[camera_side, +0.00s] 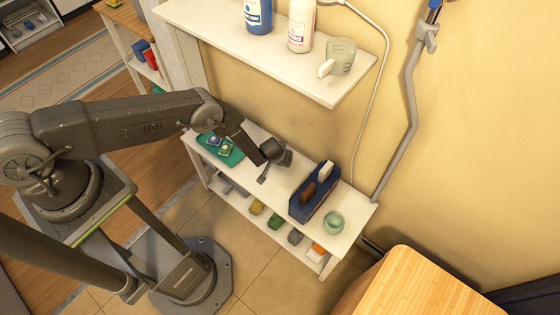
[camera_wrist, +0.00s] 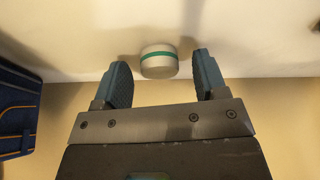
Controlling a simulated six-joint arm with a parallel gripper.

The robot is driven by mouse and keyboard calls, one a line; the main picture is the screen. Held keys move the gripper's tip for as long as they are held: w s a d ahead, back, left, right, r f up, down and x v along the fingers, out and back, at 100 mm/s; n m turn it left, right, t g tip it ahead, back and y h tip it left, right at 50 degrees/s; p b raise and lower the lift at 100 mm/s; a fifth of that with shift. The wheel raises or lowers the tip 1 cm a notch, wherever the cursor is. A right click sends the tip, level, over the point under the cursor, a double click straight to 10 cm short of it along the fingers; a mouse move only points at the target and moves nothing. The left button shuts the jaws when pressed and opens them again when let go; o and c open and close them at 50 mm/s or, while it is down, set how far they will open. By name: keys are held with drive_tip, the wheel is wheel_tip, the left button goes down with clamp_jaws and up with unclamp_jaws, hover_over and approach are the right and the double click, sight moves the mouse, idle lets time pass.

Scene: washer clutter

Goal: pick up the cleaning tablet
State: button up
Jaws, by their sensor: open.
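The cleaning tablet (camera_wrist: 159,65) looks like a short pale grey cylinder with a green band in the wrist view. It is on the white shelf top, at the gap between my fingertips, with space visible on both sides. My gripper (camera_wrist: 161,62) is open and empty. In the side view my gripper (camera_side: 267,168) is low over the white shelf, right of the teal tray and left of the navy caddy. I cannot make out the tablet there; my gripper seems to hide it.
The teal tray (camera_side: 208,153) holds small packets. The navy caddy (camera_side: 299,209) holds brown and white items; it also shows in the wrist view (camera_wrist: 17,110). A green cup (camera_side: 334,222) stands beyond it.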

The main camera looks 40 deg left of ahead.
drive_tip(key=c, duration=1)
drive_tip(key=shift+r, duration=0.1)
